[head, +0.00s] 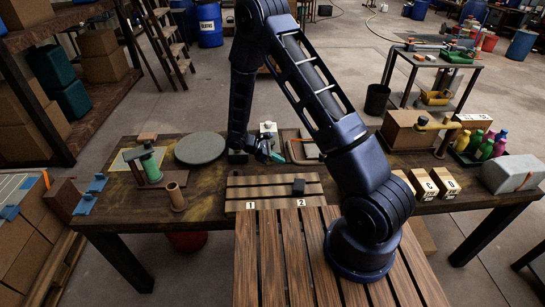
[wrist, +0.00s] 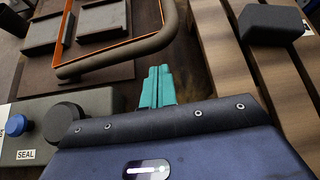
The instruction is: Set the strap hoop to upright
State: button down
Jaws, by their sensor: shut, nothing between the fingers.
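The strap hoop (wrist: 158,42) is a thick, dark brown bent bar at the top middle of the wrist view. It looks lowered, lying low over an orange-edged tray (wrist: 97,30) with dark panels. In the head view the hoop (head: 290,153) shows small behind the slatted board, partly hidden by my arm. My gripper (wrist: 158,72) has teal fingers pressed together and holds nothing. Its tips are close to the bar's near side in the wrist view; I cannot tell whether they touch. In the head view my gripper (head: 276,157) is just left of the hoop.
A grey box marked SEAL (wrist: 45,130) with a blue knob sits left of my gripper. A slatted board (head: 245,188) bears a black block (head: 298,186). A round grey disc (head: 200,148) and a green spool (head: 150,168) stand left. A cardboard box (head: 405,128) stands right.

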jog(key=shift+x, duration=2.1)
jog(key=shift+r, duration=0.1)
jog(key=shift+w+r+n+g, duration=0.2)
jog(key=shift+r+n+g, duration=0.15)
jog(key=shift+r, duration=0.5)
jog(key=w+r+n+g, duration=0.3)
jog(key=w+r+g, duration=0.1)
jog(key=w+r, duration=0.9)
jog(key=shift+w+r+h, duration=0.3)
jog(key=shift+w, duration=1.5)
jog(key=shift+d, duration=0.1)
jog(key=w+a, duration=0.4)
jog(key=a, duration=0.4)
jog(key=shift+w+a, duration=0.3)
jog(key=shift+w, duration=0.05)
